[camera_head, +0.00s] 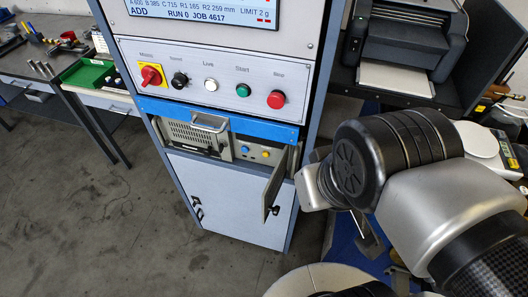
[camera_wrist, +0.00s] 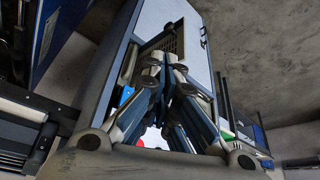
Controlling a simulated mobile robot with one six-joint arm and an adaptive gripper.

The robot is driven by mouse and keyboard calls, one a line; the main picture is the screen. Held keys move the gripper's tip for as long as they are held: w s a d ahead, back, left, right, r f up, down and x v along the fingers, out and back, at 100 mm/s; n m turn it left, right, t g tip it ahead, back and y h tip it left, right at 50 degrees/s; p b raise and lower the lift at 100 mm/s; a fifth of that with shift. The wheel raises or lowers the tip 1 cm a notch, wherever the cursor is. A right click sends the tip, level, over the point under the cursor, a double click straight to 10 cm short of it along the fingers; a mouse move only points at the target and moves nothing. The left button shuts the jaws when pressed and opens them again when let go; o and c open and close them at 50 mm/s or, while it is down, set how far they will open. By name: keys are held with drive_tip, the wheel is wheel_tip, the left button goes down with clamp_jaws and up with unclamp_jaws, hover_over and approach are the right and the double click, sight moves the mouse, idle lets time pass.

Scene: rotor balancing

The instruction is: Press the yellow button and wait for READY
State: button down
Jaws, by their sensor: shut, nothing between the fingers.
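The yellow button (camera_head: 266,154) is small and sits on a recessed metal panel behind an open flap door, right of a blue button (camera_head: 245,150). The screen (camera_head: 205,8) at the top of the cabinet is cut off by the frame; its visible lines read "ADD" and "RUN 0 JOB 4617", with "LIMIT 2 g". In the wrist view my gripper (camera_wrist: 163,63) is shut and empty, its fingers together in front of the cabinet. In the head view my arm hides most of the gripper; it is to the right of the button and apart from it.
The open flap door (camera_head: 275,187) stands out just right of the buttons. Above are a red and yellow switch (camera_head: 151,76), a green button (camera_head: 243,90) and a red button (camera_head: 276,99). A printer (camera_head: 405,45) stands at right, a workbench at left. The floor at left is clear.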

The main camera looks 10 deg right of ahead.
sight(266, 154)
idle(0.8)
drive_tip(key=w+a+f+m+t+y+p, duration=0.1)
drive_tip(key=w+a+f+m, duration=0.25)
drive_tip(key=w+a, duration=0.4)
drive_tip(key=w+a+f+m+t+y+p, duration=0.1)
drive_tip(key=w+a+f+m+y, duration=0.2)
drive_tip(key=w+a, duration=0.5)
drive_tip(key=d+f+m+h+p, duration=0.1)
drive_tip(key=d+f+m+h, duration=0.2)
drive_tip(key=f, duration=0.6)
drive_tip(key=w+d+f+m+h+p, duration=0.1)
drive_tip(key=d+f+m+h, duration=0.3)
drive_tip(key=f, duration=0.4)
drive_tip(key=shift+w+d+f+m+t+h+p, duration=0.2)
drive_tip(key=shift+w+f+m+t+h+p, duration=0.25)
drive_tip(key=shift+h, duration=0.65)
drive_tip(key=shift+s, duration=0.1)
drive_tip(key=w+d, duration=0.4)
drive_tip(key=w, duration=0.3)
drive_tip(key=shift+w+d, duration=0.15)
drive_tip(key=shift+w, duration=0.1)
